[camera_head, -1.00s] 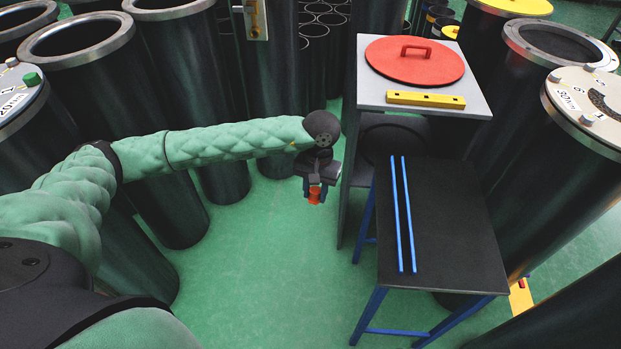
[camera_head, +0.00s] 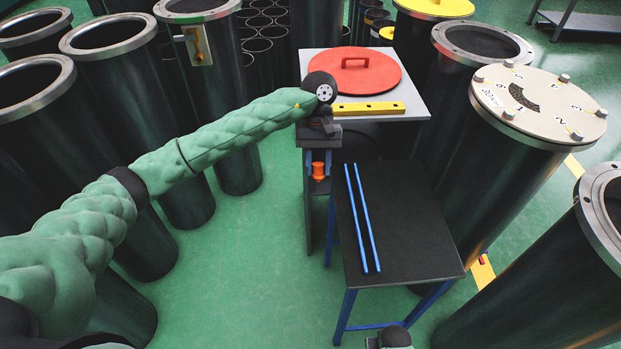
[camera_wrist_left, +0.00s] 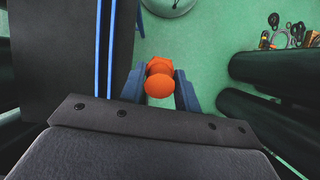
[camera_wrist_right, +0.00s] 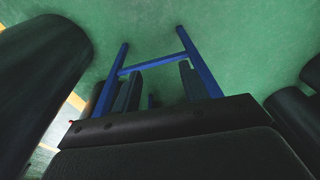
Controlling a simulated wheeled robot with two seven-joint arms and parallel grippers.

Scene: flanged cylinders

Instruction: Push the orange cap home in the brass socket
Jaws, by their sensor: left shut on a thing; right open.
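The orange cap (camera_head: 318,171) is between the fingers of my left gripper (camera_head: 318,178), which is shut on it. In the head view they are in front of the grey-topped stand, left of the black table. In the left wrist view the cap (camera_wrist_left: 159,84) shows a round end and a wider part behind it, between the blue-grey fingers. A brass fitting (camera_head: 202,57) on a steel plate, likely the brass socket, is on a dark cylinder at the upper left, well away from the cap. My right gripper (camera_wrist_right: 158,90) is open and empty, low near blue table legs.
The black table (camera_head: 400,240) bears two blue rods (camera_head: 362,215). The grey stand top (camera_head: 420,105) holds a red lid (camera_head: 355,72) and a yellow level (camera_head: 368,109). Tall dark flanged cylinders (camera_head: 490,180) stand on both sides. Green floor (camera_head: 240,270) is open at centre left.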

